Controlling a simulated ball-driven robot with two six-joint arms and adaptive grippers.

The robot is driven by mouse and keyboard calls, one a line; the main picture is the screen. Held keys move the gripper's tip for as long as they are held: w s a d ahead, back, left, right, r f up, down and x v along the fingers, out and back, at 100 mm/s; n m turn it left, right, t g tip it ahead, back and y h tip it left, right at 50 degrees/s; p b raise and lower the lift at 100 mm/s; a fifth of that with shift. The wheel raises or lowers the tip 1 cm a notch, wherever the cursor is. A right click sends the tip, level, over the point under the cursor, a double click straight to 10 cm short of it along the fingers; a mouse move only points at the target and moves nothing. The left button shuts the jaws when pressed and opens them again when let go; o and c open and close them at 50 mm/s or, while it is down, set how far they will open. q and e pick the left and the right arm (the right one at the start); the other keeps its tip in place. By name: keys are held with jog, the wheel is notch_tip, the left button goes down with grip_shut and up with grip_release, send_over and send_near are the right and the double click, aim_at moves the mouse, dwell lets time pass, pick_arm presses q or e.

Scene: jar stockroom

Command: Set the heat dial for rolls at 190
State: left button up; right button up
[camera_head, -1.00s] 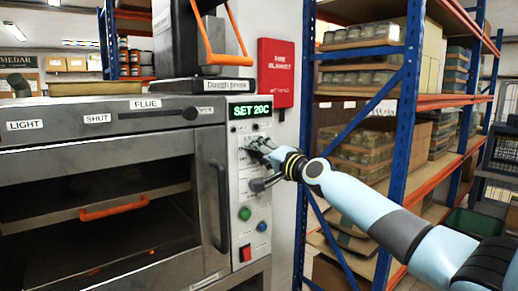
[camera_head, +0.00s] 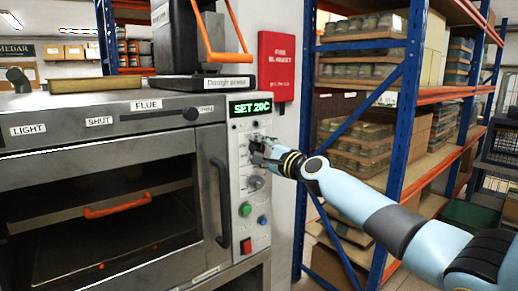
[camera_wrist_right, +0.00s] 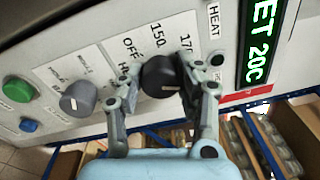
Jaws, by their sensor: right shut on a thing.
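The heat dial is a black round knob (camera_wrist_right: 160,76) on the oven's pale control panel (camera_head: 240,165). In the right wrist view, printed marks OFF, 150 and part of 170 show beside it, near a HEAT label (camera_wrist_right: 213,20). My right gripper (camera_wrist_right: 160,72) has one finger on each side of the knob and is shut on it. In the head view the gripper (camera_head: 262,150) covers most of the dial. The green display (camera_head: 250,107) reads SET 20C. My left gripper is not in view.
Below the dial are a grey knob (camera_head: 257,182), a green button (camera_head: 245,209), a blue button (camera_head: 262,220) and a red switch (camera_head: 246,246). The oven door handle (camera_head: 220,205) stands out left of the panel. Blue-orange shelving (camera_head: 405,120) stands at the right.

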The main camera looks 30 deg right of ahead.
dwell(0.4)
jog(key=o, duration=1.2)
jog(key=shift+c, duration=0.2)
jog(key=s, duration=0.7)
jog(key=shift+s+d, duration=0.15)
jog(key=shift+s, duration=0.15)
jog(key=shift+f, duration=0.15)
